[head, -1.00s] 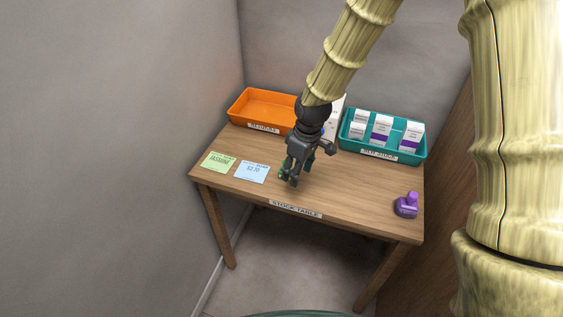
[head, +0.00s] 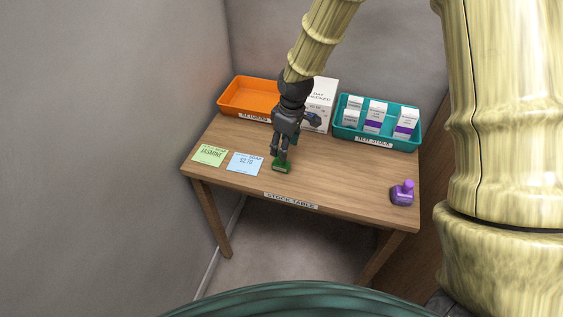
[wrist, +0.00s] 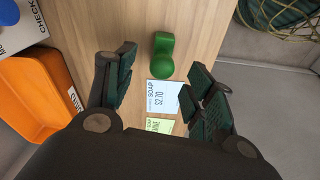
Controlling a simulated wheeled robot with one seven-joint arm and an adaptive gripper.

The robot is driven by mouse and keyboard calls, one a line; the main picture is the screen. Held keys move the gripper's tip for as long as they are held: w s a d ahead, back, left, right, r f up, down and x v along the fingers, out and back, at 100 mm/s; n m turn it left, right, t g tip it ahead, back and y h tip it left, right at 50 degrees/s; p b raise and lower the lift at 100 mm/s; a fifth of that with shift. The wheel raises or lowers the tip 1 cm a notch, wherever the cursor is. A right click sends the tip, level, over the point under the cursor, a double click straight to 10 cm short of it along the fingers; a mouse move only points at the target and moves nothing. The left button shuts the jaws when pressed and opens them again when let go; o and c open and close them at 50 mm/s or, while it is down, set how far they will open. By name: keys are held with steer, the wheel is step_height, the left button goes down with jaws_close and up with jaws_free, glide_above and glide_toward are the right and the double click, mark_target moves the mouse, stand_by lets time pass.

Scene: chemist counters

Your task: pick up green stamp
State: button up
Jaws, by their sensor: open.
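The green stamp (head: 282,166) stands on the stock table (head: 335,185), right of the blue price card. In the wrist view the two dark fingers of my gripper (wrist: 160,75) are spread wide apart. I see no contact between fingers and stamp.
A blue card (head: 245,164) and a green card (head: 209,155) lie to the left. A purple stamp (head: 403,193) stands at the right. An orange tray (head: 226,104), a white box (head: 322,98) and a teal tray (head: 378,142) with several boxes line the back.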

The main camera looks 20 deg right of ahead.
mark_target(281, 161)
steer(key=shift+w+a+f+p, duration=0.1)
steer(key=shift+a+f+p, duration=0.1)
steer(key=shift+f+p, duration=0.35)
steer(key=shift+a+f+p, duration=0.2)
steer(key=shift+f, duration=0.6)
steer(key=shift+w+a+f+p, duration=0.1)
steer(key=shift+f+p, duration=0.2)
steer(key=shift+f, duration=0.95)
steer(key=c, duration=1.2)
